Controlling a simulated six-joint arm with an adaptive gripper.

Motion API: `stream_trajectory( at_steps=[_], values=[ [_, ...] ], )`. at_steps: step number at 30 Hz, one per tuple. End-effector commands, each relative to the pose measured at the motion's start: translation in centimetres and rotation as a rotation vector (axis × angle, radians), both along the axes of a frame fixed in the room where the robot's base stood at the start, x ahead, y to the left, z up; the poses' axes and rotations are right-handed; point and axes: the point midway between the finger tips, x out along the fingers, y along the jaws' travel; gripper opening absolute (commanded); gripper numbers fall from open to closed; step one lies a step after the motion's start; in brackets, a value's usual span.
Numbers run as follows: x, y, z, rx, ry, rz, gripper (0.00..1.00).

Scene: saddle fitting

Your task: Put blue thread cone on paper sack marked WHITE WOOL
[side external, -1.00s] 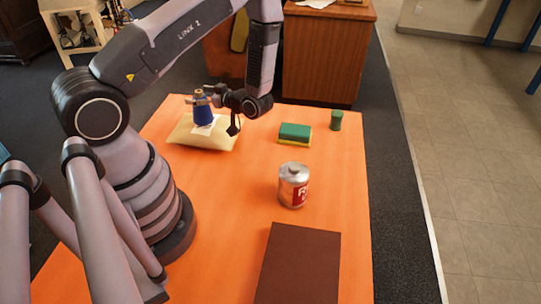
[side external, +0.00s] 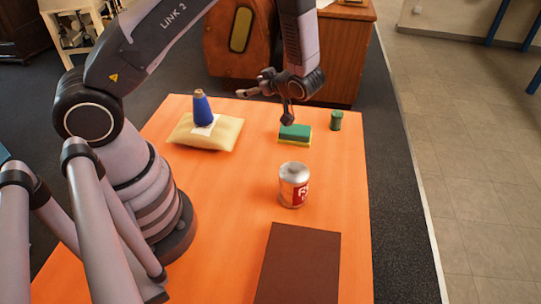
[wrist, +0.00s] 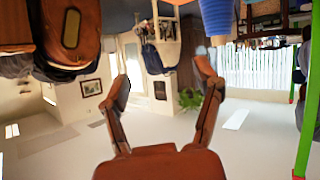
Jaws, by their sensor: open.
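The blue thread cone (side external: 202,107) stands upright on the pale yellow paper sack (side external: 220,136) at the far left of the orange table. A white label (side external: 206,127) shows on the sack's top, partly under the cone; its wording is too small to read. My gripper (side external: 252,84) is open and empty, up and to the right of the cone and clear of it. In the wrist view, the two open fingers (wrist: 164,78) have nothing between them. A blue ribbed shape, probably the cone (wrist: 218,14), shows at the top edge there.
A green and yellow sponge (side external: 295,133) lies below my wrist, with a small green cylinder (side external: 336,121) beside it. A silver and red can (side external: 293,186) stands mid-table. A dark brown flat block (side external: 299,265) lies at the near edge. The table's middle left is clear.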

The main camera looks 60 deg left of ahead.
Motion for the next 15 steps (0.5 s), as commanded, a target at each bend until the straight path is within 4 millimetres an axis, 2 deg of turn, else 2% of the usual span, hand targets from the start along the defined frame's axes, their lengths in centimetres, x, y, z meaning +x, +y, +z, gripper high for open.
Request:
stream_trajectory(
  at_steps=[1, 3, 5, 6, 8, 9, 11, 12, 14, 15],
  values=[
    [2.6, -0.4, 2.0, -0.091, -0.100, -0.108, 0.65],
    [6.1, -1.7, 5.0, -0.223, -0.216, -0.298, 0.65],
    [8.2, -3.5, 8.1, -0.324, -0.292, -0.473, 0.65],
    [9.1, -4.9, 10.3, -0.383, -0.329, -0.593, 0.65],
    [9.6, -7.1, 13.8, -0.457, -0.364, -0.776, 0.65],
    [9.3, -8.7, 16.0, -0.498, -0.371, -0.898, 0.65],
    [8.0, -10.9, 19.1, -0.544, -0.358, -1.076, 0.65],
    [6.5, -12.3, 20.9, -0.565, -0.332, -1.192, 0.65],
    [3.7, -14.0, 23.1, -0.581, -0.266, -1.355, 0.65],
    [1.4, -14.9, 24.2, -0.582, -0.207, -1.452, 0.65]
  ],
)
